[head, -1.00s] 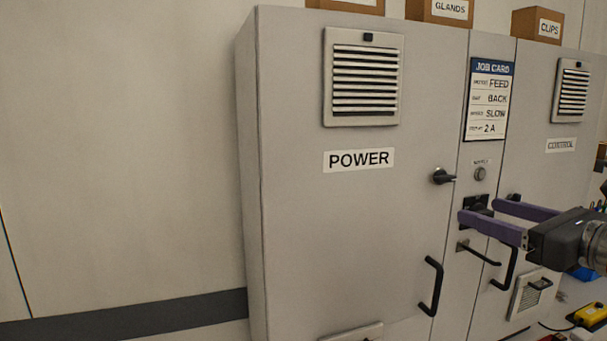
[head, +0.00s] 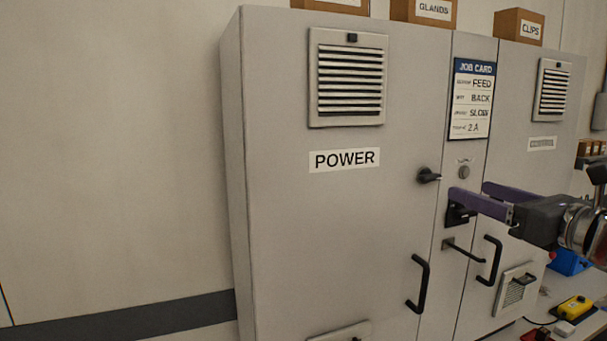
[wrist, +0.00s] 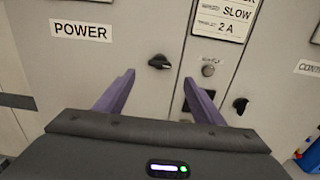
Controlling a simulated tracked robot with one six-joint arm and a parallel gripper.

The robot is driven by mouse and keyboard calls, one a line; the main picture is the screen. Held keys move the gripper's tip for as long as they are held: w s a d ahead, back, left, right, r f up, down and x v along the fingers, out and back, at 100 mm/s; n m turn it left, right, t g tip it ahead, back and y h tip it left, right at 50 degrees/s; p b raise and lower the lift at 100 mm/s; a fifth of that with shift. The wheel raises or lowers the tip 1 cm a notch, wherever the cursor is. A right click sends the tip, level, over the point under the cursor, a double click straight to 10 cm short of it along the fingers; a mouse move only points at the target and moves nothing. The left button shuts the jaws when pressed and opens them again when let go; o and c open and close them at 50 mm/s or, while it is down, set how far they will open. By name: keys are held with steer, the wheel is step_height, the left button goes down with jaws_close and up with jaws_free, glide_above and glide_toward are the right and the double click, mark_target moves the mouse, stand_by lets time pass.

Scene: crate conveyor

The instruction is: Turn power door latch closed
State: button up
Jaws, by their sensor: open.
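The power door (head: 330,230) is a large grey cabinet door with a POWER label, and it looks shut. Its latch (head: 428,175) is a small black turn handle near the door's right edge, lying roughly sideways. In the wrist view the latch (wrist: 159,62) is ahead of my fingers, a little above the gap between them. My gripper (head: 468,190) has two purple fingers and is open and empty. In the head view it is to the right of the latch and slightly lower, apart from it. In the wrist view my gripper (wrist: 160,88) shows both fingers spread.
A black pull handle (head: 419,284) is below the latch. The middle panel has a job card (head: 472,98), a round knob (head: 463,172) and a black rod handle (head: 462,251). The control door (head: 535,150) is at right. Bare wall is at left.

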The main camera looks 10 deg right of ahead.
mark_target(434, 178)
steer(key=w, duration=0.3)
steer(key=w+a, duration=0.1)
steer(key=w, duration=0.6)
steer(key=shift+w+a, duration=0.25)
steer(key=shift+w, duration=0.15)
steer(key=shift+c, duration=0.5)
